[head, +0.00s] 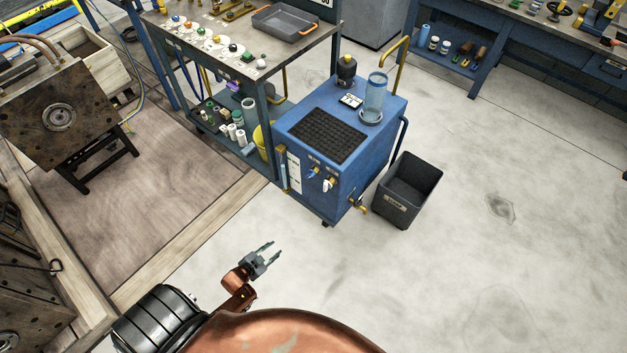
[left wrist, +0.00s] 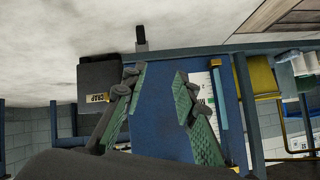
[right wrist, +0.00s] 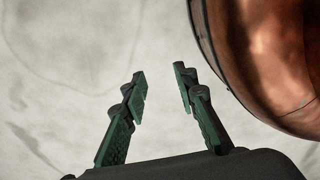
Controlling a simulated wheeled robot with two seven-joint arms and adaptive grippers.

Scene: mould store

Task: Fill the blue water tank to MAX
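The blue water tank (head: 345,145) stands on the floor at the centre of the head view, with a black grille, a clear cylinder and a dark cap on top. Its front carries a white level gauge strip (head: 294,171), small taps (head: 322,179) and a brass outlet (head: 357,205). The water level cannot be read. My left gripper (head: 268,253) is open and empty, in front of the tank and apart from it. In the left wrist view the tank (left wrist: 160,120) shows behind its fingers, upside down. My right gripper (right wrist: 160,82) is open and empty above bare floor.
A dark bin (head: 408,190) stands right of the tank. A blue workbench (head: 240,70) with valves and a grey tray (head: 286,22) is behind left; a yellow bucket (head: 262,141) is under it. A mould (head: 60,115) stands at left. Floor at right is clear.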

